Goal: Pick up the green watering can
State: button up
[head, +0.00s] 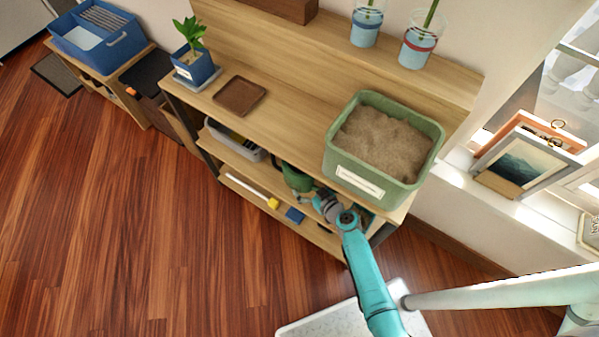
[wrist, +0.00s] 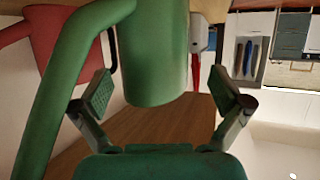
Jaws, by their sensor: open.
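The green watering can (head: 297,180) is on the middle shelf of the wooden unit, below the green sand tub, partly hidden by the shelf above. In the wrist view its green body (wrist: 155,50) fills the upper middle, and a thick curved green part runs down the left, either handle or spout; I cannot tell which. My gripper (head: 322,203) reaches in at the shelf's front. In the wrist view its two fingers (wrist: 162,94) are spread apart, one on each side of the can's body, with gaps showing. The can rests on the shelf.
A green tub of sand (head: 352,182) stands on the worktop above my gripper. A grey bin (head: 234,140) is left on the same shelf. A yellow item (head: 273,203) and a blue item (head: 295,215) lie below. A red object (wrist: 45,45) is beside the can.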

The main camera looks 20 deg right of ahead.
jog(key=shift+x, duration=3.15)
jog(key=shift+d, duration=0.15)
jog(key=c, duration=1)
